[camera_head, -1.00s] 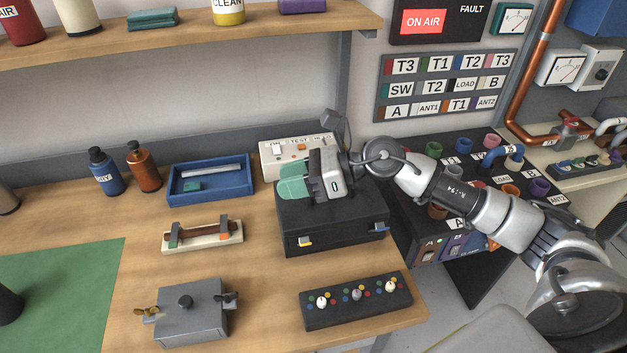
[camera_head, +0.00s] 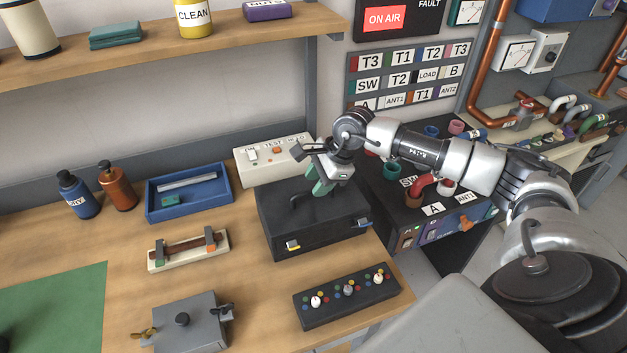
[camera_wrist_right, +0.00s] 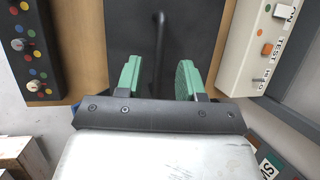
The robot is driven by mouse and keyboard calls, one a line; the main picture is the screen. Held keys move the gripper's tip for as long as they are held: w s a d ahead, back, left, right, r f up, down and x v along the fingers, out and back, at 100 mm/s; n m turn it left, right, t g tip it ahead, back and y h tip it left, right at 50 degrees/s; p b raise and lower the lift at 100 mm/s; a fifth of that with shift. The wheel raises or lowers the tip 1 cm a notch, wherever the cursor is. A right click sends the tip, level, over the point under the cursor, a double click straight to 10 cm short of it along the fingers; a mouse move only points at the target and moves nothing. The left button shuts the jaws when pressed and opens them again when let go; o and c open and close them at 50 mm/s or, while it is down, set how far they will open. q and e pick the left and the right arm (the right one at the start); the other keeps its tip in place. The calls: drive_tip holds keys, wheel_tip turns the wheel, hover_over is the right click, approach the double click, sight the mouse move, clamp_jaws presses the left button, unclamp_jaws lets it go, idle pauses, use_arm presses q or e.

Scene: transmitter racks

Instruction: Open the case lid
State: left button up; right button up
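The black case (camera_head: 320,222) sits on the wooden bench with its lid down. A yellow latch (camera_head: 293,246) and a blue latch (camera_head: 364,223) are on its front side. A dark handle (camera_head: 297,199) stands on the lid; it also shows in the right wrist view (camera_wrist_right: 159,38). My right gripper (camera_head: 318,187) is over the lid, its green fingers pointing down. In the right wrist view the fingers (camera_wrist_right: 157,76) are spread apart with nothing between their tips; the handle lies ahead, in line with the gap. Contact with the lid cannot be told. My left gripper is out of view.
A white test panel (camera_head: 270,160) stands behind the case. A black knob panel (camera_head: 350,299) lies in front. A blue tray (camera_head: 190,192), a small cream fixture (camera_head: 188,251) and a grey box (camera_head: 190,326) are to the left. A dark rack (camera_head: 440,222) stands at right.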

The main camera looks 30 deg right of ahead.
drive_tip(key=shift+x, duration=1.15)
clamp_jaws()
